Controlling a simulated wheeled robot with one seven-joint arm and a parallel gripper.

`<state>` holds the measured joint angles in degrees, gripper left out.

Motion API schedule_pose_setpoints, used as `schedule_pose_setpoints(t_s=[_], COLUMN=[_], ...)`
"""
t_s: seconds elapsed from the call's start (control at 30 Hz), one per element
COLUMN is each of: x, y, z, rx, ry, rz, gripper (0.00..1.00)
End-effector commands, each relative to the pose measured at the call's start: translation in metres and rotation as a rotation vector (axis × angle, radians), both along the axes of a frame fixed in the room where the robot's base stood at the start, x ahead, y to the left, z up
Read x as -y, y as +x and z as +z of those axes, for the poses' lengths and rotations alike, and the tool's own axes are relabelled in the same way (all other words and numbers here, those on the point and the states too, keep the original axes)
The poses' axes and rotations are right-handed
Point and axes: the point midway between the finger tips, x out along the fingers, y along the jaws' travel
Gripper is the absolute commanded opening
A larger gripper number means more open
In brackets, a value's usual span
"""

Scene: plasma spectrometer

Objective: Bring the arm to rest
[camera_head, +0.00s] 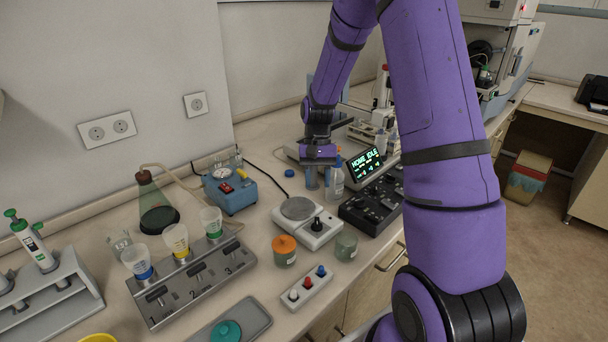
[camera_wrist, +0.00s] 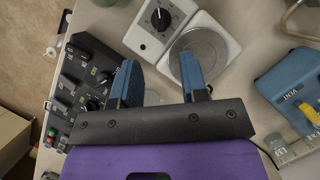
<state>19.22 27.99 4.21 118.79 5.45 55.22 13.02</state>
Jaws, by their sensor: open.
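My purple arm reaches over the bench from the right of the head view. My gripper (camera_head: 322,178) is at the far part of the bench, pointing down, beside a clear bottle (camera_head: 337,176) and behind the hotplate stirrer (camera_head: 306,222). In the wrist view my gripper (camera_wrist: 160,82) shows two blue fingers held wide apart with nothing between them. Below the fingers lie the stirrer (camera_wrist: 146,42) with its round plate and the black control box (camera_wrist: 84,95). Any contact between the fingers and the bottle cannot be told.
A lit display (camera_head: 367,164) stands right of my gripper. A blue pump (camera_head: 229,190), a flask (camera_head: 155,208), a rack with several cups (camera_head: 188,290), jars (camera_head: 284,250) and a switch strip (camera_head: 307,286) crowd the bench. A bin (camera_head: 528,178) stands on the floor.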

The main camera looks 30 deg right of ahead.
Motion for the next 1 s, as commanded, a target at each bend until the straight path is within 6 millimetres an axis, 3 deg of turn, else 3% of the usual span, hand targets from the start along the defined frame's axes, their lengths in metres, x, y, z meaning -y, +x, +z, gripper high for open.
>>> schedule_pose_setpoints(t_s=[0.23,0.37,0.67,1.0], x=[-0.001,-0.005,-0.032,-0.063], y=[0.000,-0.003,-0.030,-0.083], z=[0.002,0.018,0.100,0.179], rx=[0.003,0.031,0.190,0.384], ry=[-0.001,-0.012,-0.069,-0.131], rz=[0.002,0.021,0.128,0.255], gripper=[0.40,0.40,0.40,0.40])
